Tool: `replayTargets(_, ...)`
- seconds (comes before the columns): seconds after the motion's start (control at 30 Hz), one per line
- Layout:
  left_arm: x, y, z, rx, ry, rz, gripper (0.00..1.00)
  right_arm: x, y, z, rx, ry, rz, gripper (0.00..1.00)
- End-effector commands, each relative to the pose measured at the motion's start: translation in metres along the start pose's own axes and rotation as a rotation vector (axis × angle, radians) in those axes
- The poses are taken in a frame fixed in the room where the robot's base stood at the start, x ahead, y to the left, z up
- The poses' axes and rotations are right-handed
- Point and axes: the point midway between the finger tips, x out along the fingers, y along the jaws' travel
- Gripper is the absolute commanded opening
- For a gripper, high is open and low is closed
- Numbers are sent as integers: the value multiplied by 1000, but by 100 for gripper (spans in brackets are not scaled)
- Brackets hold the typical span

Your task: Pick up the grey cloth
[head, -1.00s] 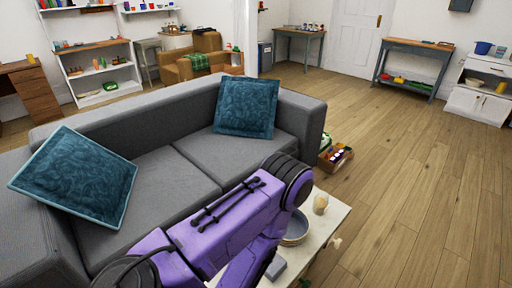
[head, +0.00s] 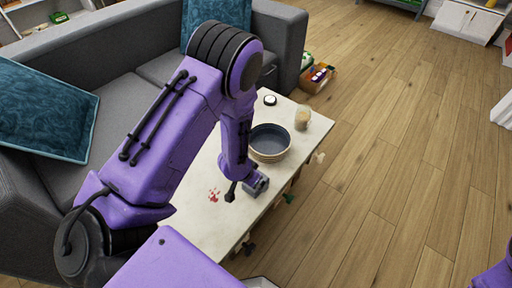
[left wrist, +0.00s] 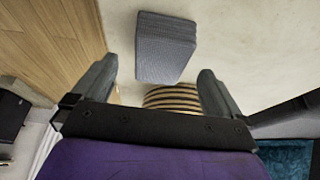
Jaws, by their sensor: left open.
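The grey cloth (head: 259,186) is a folded, ribbed block on the pale tabletop (head: 190,232), near its right edge and just in front of the bowl in the head view. In the left wrist view the cloth (left wrist: 165,47) lies ahead of the fingers, roughly between their lines. My left gripper (left wrist: 158,68) is open and empty. In the head view my left forearm hangs over the table, and the gripper (head: 238,188) is close beside the cloth, partly hidden by my own arm. My right gripper is not in view.
A bowl (head: 270,141) with a dark inside and a jar (head: 302,119) stand behind the cloth. A round white-topped item (head: 270,100) sits farther back. The sofa (head: 120,105) borders the table at left; the wooden floor (head: 400,150) at right is clear.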

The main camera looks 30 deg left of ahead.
Motion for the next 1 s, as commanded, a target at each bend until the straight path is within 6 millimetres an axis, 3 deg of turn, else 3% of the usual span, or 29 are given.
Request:
replayTargets(0.1, 26, 0, 4, 0, -2, 0, 100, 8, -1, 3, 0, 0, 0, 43)
replayTargets(0.2, 38, 0, 3, -1, -1, 0, 100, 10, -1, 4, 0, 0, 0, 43)
replayTargets(0.43, 40, 0, 2, -1, 0, 0, 100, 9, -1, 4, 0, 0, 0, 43)
replayTargets(0.47, 40, 0, 2, -1, 0, 0, 97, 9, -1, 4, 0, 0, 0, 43)
replayTargets(0.6, 40, 0, 2, -2, 0, 0, 51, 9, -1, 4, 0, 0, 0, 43)
replayTargets(0.7, 40, 0, 2, -2, 0, 1, 44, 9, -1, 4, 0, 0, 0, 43)
replayTargets(1.0, 33, 0, -1, -2, 1, 0, 44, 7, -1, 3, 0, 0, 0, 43)
